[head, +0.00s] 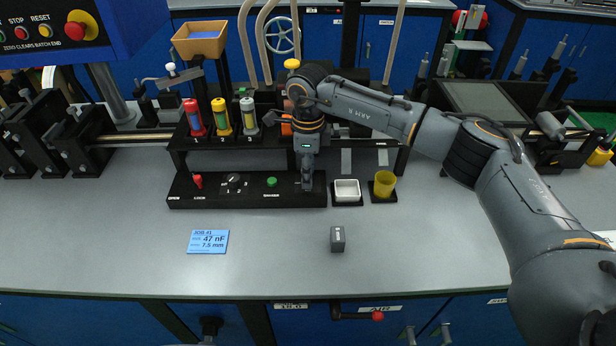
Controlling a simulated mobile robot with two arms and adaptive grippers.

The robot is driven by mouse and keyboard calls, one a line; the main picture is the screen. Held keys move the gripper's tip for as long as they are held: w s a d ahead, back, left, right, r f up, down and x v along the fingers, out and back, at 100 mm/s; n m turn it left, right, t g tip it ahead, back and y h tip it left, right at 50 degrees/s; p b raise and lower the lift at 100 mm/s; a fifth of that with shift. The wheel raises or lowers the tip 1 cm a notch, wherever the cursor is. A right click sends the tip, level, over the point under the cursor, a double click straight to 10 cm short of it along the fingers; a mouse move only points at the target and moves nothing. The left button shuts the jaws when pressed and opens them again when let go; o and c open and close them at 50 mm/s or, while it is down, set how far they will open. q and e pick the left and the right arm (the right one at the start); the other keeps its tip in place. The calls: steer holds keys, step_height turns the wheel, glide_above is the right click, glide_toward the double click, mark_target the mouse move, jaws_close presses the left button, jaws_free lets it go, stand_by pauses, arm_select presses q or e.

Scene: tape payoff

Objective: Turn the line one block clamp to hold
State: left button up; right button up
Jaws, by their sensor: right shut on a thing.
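My right gripper (307,185) points down at the right end of a long black control panel (225,203). Its fingers are shut on a small control there, which they mostly hide. I cannot read its marking or tell how it is turned. The panel also carries a red lever (197,181) at its left end, a black selector dial (234,180) marked with numbers, and a green button (271,182). I cannot tell for sure which control is the line one block clamp. My left gripper is not in view.
Red, yellow and grey cylinders (222,117) stand on the rack behind the panel. A white tray (346,192) and a yellow cup (384,184) stand right of it. A blue job card (208,242) and a small grey block (337,239) lie on the otherwise clear bench front.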

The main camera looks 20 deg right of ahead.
steer(key=shift+n+b, duration=0.3)
steer(key=shift+n, duration=0.2)
steer(key=o, duration=1.2)
steer(key=shift+a, duration=0.1)
steer(key=shift+c, duration=0.2)
